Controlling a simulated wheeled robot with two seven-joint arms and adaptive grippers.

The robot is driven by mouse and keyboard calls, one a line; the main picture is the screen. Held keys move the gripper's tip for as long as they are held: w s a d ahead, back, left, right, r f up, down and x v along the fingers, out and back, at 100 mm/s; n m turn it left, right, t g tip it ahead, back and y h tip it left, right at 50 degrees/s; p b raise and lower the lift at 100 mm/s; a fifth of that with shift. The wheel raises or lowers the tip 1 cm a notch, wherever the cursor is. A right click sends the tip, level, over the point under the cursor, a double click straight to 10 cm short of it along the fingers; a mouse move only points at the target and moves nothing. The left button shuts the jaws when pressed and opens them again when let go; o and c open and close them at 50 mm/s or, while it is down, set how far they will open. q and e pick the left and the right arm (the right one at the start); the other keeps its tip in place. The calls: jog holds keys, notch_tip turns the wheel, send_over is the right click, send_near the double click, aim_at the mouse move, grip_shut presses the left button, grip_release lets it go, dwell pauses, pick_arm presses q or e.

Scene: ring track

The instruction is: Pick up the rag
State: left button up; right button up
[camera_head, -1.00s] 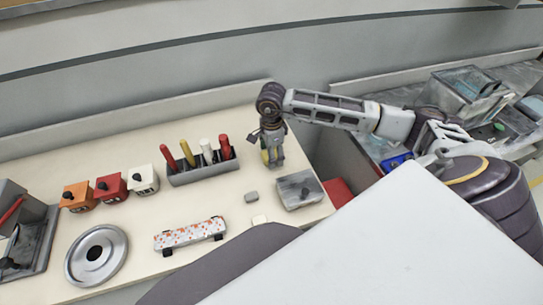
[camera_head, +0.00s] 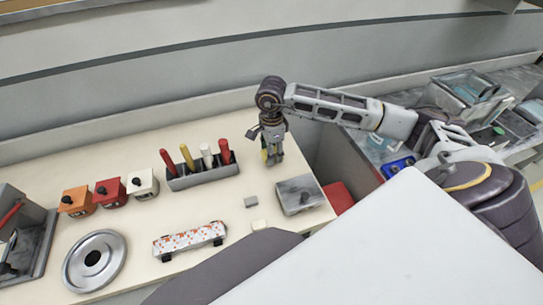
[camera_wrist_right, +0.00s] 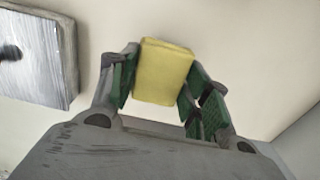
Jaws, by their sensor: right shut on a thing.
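A small yellow block-shaped thing (camera_wrist_right: 164,70) sits between the green-padded fingers of my right gripper (camera_wrist_right: 160,85) in the right wrist view. It looks like a folded rag or a sponge; I cannot tell which. In the head view my right gripper (camera_head: 272,152) points down at the back right of the cream table, with a bit of yellow (camera_head: 264,155) at its fingers. My right gripper is shut on the yellow thing. I cannot tell whether it touches the table. My left gripper is not in view.
A holder with several colored handles (camera_head: 203,172) stands left of the gripper. A grey box with a knob (camera_head: 299,195) is close by, in front and right.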

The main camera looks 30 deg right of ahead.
notch_tip(320, 180, up, 6)
jog(key=shift+r, duration=0.4)
jog(key=shift+o, duration=1.1)
jog(key=c, duration=0.3)
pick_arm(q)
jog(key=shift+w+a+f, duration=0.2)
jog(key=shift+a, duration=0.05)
pick_arm(e)
jog(key=shift+s, duration=0.1)
